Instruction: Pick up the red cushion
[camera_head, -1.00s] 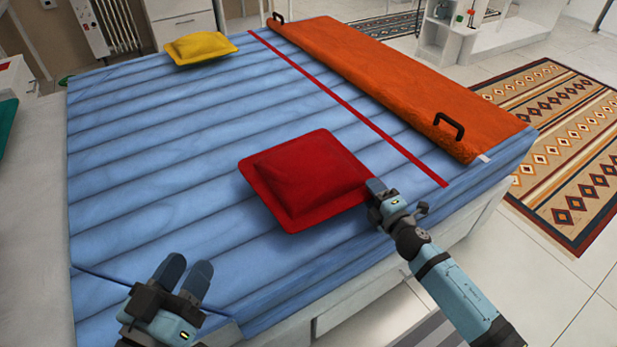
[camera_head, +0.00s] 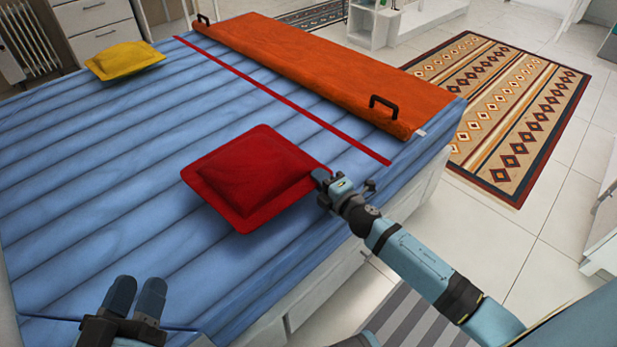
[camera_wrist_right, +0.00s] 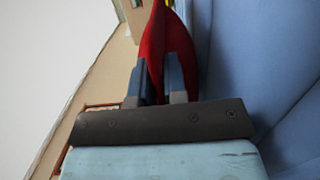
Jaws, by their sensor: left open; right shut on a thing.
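The red cushion (camera_head: 250,175) is square and puffy. In the head view it shows over the blue quilted bed cover, with a shadow along its left side; I cannot tell whether it touches the cover. My right gripper (camera_head: 322,182) is shut on the cushion's right corner. In the right wrist view the cushion (camera_wrist_right: 163,45) stands between the two fingers of the right gripper (camera_wrist_right: 160,85). My left gripper (camera_head: 137,292) is open and empty over the near left part of the bed, apart from the cushion.
The blue bed cover (camera_head: 90,180) has free room left of the cushion. A yellow cushion (camera_head: 125,60) lies at the far left. An orange board (camera_head: 310,65) with black handles lies along the far right edge, beside a red stripe (camera_head: 290,105). A patterned rug (camera_head: 510,120) is on the floor.

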